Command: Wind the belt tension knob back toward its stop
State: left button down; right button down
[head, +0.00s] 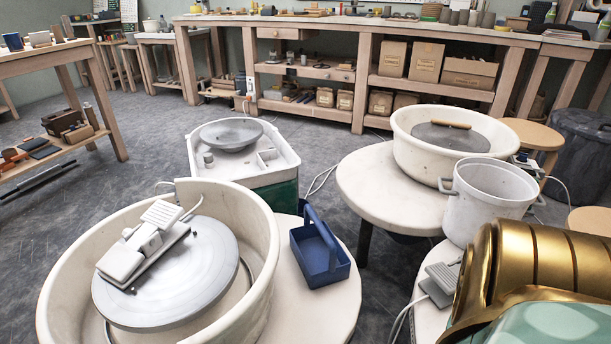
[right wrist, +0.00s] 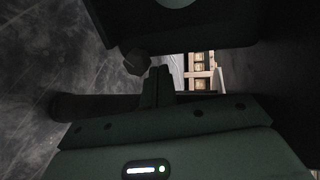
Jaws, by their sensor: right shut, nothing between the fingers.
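In the right wrist view, a small grey faceted knob (right wrist: 137,62) sits under the edge of a dark overhanging body (right wrist: 205,30); it looks like the belt tension knob. My right gripper (right wrist: 157,70) comes up from below in the same view, its fingers together and empty. The fingertips are close beside the knob, to its lower right; I cannot tell whether they touch it. The picture is dark, so the knob's markings and stop do not show. In the head view my right gripper is hidden and the knob is not seen. My left gripper is in neither view.
In the head view a cream wheel basin (head: 265,225) with a pedal (head: 145,245) on its wheel head stands at left. A blue caddy (head: 318,255), a white bucket (head: 488,200) and another basin (head: 405,140) stand nearby. A dark cylinder (right wrist: 85,106) lies left of my right fingers.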

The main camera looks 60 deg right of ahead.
jog(key=shift+a+f, duration=0.1)
jog(key=shift+f, duration=0.05)
jog(key=shift+w+a, duration=0.45)
dwell(0.3)
jog(key=shift+w+a, duration=0.2)
jog(key=shift+a, duration=0.1)
jog(key=shift+w+a, duration=0.15)
dwell(0.3)
jog(key=s+a, duration=0.4)
jog(key=shift+s+r+p, duration=0.25)
jog(key=shift+r+p, duration=0.15)
dwell(0.4)
